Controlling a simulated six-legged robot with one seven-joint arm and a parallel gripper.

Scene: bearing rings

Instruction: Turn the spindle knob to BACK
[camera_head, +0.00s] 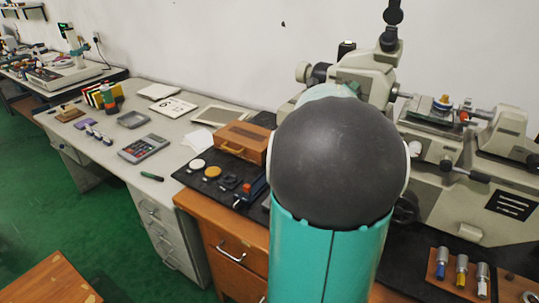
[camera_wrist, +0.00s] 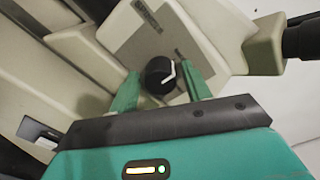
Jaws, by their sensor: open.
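The spindle knob (camera_wrist: 155,77) is a round black knob with a white pointer mark, on a grey plate of the cream machine (camera_wrist: 95,50) in the wrist view. Its pointer mark runs toward the right side of the knob. My gripper (camera_wrist: 161,80) is open, with one teal finger on each side of the knob. I cannot tell whether either finger touches it. In the head view, my arm hides the knob and my gripper; the machine (camera_head: 435,205) stands behind and right of my arm.
In the head view, a black mat with a brown wooden box (camera_head: 240,141) lies left of my arm. A wooden holder with several small tools (camera_head: 461,275) lies at the lower right. A grey desk (camera_head: 120,190) with a calculator (camera_head: 144,148) stands to the left.

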